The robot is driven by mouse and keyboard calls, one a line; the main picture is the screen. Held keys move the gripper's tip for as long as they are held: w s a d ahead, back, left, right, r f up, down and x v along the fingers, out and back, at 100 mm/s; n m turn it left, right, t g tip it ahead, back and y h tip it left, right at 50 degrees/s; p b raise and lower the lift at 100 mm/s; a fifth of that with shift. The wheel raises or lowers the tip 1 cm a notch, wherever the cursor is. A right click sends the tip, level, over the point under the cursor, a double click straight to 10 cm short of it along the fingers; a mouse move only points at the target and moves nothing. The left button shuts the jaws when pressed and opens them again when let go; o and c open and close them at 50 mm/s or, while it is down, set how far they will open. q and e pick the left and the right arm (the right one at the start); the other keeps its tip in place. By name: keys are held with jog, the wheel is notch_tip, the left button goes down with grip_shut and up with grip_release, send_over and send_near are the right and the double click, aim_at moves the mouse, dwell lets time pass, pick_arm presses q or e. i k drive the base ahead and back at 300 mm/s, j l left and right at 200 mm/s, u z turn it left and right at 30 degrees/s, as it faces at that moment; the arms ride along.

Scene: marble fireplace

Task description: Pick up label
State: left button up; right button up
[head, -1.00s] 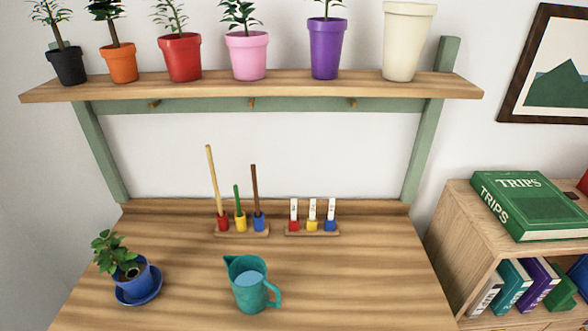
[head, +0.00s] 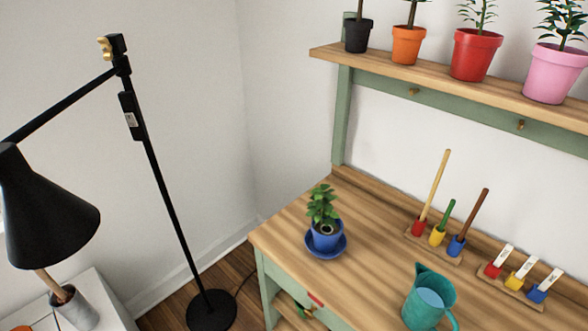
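Three white labels stand upright in a small wooden holder (head: 513,287) at the right of the table. The left label (head: 503,257) is in a red cup, the middle label (head: 525,268) in a yellow cup, and the right label (head: 551,279) in a blue cup. Any writing on them is too small to read. Neither of my grippers is in view.
A teal pitcher (head: 424,303) stands in front of the labels. A tool holder (head: 437,243) with three sticks is left of them. A blue potted plant (head: 326,232) is near the table's left end. A black floor lamp (head: 165,190) stands left of the table. Potted plants line the shelf (head: 430,77).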

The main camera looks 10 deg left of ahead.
aim_at(508, 247)
jog(key=z, duration=1.15)
jog(key=i+u, duration=0.35)
jog(key=i+l+u, duration=0.2)
jog(key=i+u, duration=0.15)
jog(key=i+l+u, duration=0.35)
jog(key=j, duration=0.1)
